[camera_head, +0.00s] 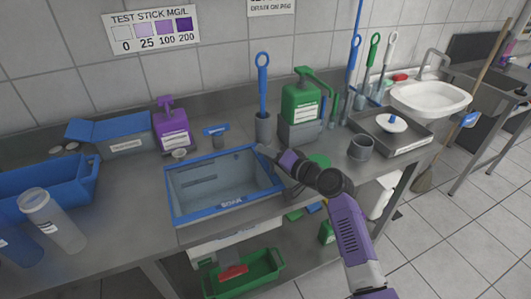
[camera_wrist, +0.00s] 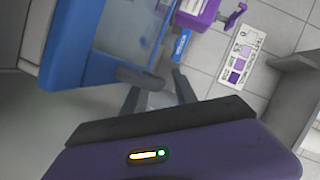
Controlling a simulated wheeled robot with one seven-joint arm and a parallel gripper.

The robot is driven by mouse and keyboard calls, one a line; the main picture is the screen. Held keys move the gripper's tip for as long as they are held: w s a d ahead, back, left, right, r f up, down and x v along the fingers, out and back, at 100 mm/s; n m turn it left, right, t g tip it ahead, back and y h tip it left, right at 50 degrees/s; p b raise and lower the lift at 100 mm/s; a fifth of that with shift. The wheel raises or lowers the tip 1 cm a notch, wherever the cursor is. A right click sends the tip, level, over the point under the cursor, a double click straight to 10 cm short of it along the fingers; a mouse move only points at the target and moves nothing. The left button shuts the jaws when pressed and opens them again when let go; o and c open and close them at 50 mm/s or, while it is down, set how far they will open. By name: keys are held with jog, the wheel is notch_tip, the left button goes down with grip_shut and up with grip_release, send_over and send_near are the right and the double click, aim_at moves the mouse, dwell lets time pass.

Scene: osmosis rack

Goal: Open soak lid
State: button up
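The soak bin (camera_head: 178,217) is a blue-rimmed box marked SOAK on the steel counter. A clear, greyish pane inside the rim (camera_head: 225,182) looks like its lid, lying level; I cannot tell its edges exactly. In the wrist view the blue rim (camera_wrist: 68,45) and clear pane (camera_wrist: 125,28) fill the upper left. A grey rounded tab (camera_wrist: 142,78) sticks out from the bin's edge near my fingertips. My gripper (camera_wrist: 158,88) has its fingers apart, close to this tab; contact is unclear. In the head view my gripper (camera_head: 270,152) is at the bin's right edge.
A purple pump bottle (camera_head: 172,125) and a blue brush in a grey holder (camera_head: 263,128) stand behind the bin. A green pump bottle (camera_head: 301,103) is at the back right. A grey cup (camera_head: 361,148) and a tray (camera_head: 408,138) lie right of my arm.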

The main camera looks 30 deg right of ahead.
jog(key=shift+w+f, duration=0.1)
jog(key=shift+w, duration=0.3)
jog(key=shift+c, duration=0.4)
grip_shut()
dwell(0.8)
